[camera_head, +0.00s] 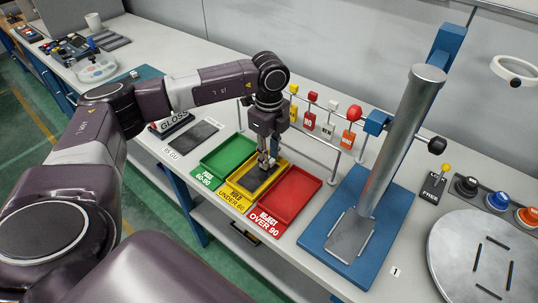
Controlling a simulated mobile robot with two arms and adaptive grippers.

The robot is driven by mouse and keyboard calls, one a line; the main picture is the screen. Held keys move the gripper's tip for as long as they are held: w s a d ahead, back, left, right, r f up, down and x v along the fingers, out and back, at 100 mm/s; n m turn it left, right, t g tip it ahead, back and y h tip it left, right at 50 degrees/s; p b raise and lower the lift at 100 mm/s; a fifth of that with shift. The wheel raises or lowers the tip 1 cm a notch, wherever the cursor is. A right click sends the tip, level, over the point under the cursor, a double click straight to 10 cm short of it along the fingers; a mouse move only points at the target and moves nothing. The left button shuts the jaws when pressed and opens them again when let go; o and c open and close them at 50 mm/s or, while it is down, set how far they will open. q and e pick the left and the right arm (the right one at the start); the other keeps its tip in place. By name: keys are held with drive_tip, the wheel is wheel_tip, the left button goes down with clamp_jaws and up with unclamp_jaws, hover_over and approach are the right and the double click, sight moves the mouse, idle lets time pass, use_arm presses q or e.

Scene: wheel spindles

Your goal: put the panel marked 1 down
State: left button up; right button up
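My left gripper (266,165) points down over the yellow tray (238,189), labelled HOLD UNDER 60. A small dark panel (256,179) lies in or just above this tray, right under the fingertips. No number can be read on it. The fingers look close together, but the frame does not show whether they grip the panel or stand just clear of it. My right gripper is out of view.
A green tray (226,155) lies to the left and an empty red tray (294,197) to the right. Behind is a rail with small tags (309,122). A blue stand (318,232) with a metal column (400,145) stands to the right. A grey disc (485,258) lies beyond it.

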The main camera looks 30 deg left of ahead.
use_arm(q)
drive_tip(key=shift+r, duration=0.4)
wheel_tip(320, 180, up, 12)
drive_tip(key=b, duration=0.2)
drive_tip(key=shift+f+b, duration=0.25)
drive_tip(key=shift+b, duration=0.1)
